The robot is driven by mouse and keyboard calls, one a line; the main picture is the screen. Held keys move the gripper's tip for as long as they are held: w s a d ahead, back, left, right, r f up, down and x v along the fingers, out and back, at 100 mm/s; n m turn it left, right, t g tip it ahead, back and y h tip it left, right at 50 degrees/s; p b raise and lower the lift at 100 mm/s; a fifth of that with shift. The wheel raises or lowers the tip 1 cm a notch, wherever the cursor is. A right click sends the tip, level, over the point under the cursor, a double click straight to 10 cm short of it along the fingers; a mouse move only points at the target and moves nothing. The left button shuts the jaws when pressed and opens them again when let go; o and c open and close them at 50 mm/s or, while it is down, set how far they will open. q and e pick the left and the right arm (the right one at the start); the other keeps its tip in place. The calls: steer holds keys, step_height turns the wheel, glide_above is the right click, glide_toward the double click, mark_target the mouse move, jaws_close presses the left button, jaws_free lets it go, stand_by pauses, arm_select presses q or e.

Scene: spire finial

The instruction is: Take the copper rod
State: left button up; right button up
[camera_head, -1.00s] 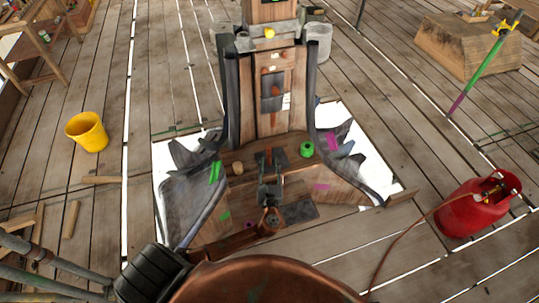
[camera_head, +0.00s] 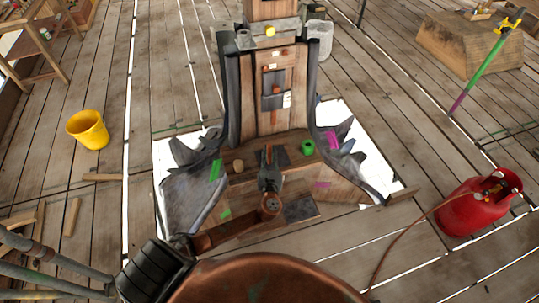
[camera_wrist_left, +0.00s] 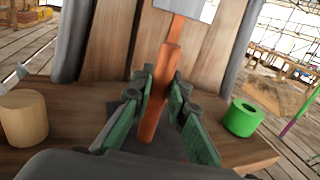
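The copper rod (camera_wrist_left: 158,95) stands nearly upright, leaning slightly, in front of the wooden panel in the left wrist view. In the head view its orange top (camera_head: 269,150) shows just beyond my left gripper (camera_head: 269,172), which hides the lower part. In the left wrist view the two green-padded fingers of the left gripper (camera_wrist_left: 159,92) lie on either side of the rod, very near its sides. I cannot tell whether both pads touch it. My right gripper is not in view.
A green ring-shaped piece (camera_wrist_left: 243,118) stands right of the rod and a wooden cylinder (camera_wrist_left: 23,118) left, both on the wooden ledge (camera_wrist_left: 240,152). Dark upright pieces flank the panel. A yellow bucket (camera_head: 88,131) and red gas cylinder (camera_head: 478,205) stand farther out.

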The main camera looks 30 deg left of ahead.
arm_select(q)
jaws_close()
steer(key=shift+r, duration=0.2)
